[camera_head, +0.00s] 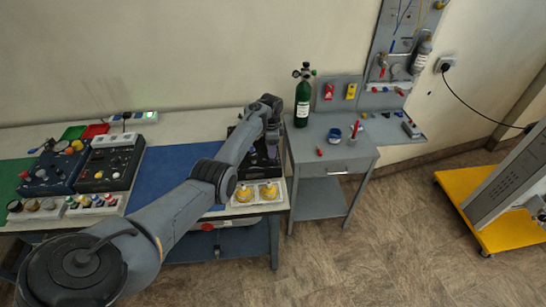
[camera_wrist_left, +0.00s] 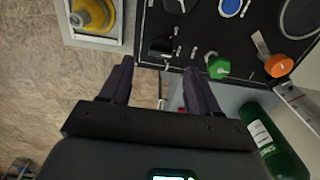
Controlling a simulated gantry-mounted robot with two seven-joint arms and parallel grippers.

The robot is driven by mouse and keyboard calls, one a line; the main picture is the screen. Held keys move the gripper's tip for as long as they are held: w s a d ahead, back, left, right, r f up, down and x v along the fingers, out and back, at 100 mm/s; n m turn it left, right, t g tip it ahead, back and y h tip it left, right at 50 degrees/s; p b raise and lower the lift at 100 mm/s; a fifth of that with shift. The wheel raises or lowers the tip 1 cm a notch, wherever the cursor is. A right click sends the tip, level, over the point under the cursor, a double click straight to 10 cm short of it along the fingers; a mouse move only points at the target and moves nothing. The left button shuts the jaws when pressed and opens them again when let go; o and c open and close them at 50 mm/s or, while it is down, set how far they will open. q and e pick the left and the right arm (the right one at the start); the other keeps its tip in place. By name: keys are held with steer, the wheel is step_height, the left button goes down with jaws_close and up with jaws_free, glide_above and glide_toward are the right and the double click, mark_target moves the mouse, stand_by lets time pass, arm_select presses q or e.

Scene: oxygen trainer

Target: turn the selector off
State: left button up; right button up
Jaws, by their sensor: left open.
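The black panel (camera_head: 258,166) sits at the right end of the workbench in the head view, partly hidden by my left arm. In the left wrist view the panel (camera_wrist_left: 190,20) carries a black knob (camera_wrist_left: 160,47), a green knob (camera_wrist_left: 218,67) and an orange knob (camera_wrist_left: 278,65) on a metal lever. The black knob looks like the selector; its setting is too small to read. My left gripper (camera_wrist_left: 158,68) is open and empty, its fingertips near the panel edge, with the black knob just beyond the gap between them. In the head view it (camera_head: 272,134) hangs over the panel.
A green gas cylinder (camera_head: 302,98) stands on the grey side table (camera_head: 340,156) right of the panel. A tray with yellow round parts (camera_head: 244,194) lies in front of the panel. Two dark instrument boxes (camera_head: 108,165) stand at the left; the blue mat (camera_head: 160,178) between is clear.

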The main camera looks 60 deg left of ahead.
mark_target(272, 160)
arm_select(q)
steer(key=shift+f+b, duration=0.7)
steer(key=shift+f, duration=2)
steer(key=c, duration=1)
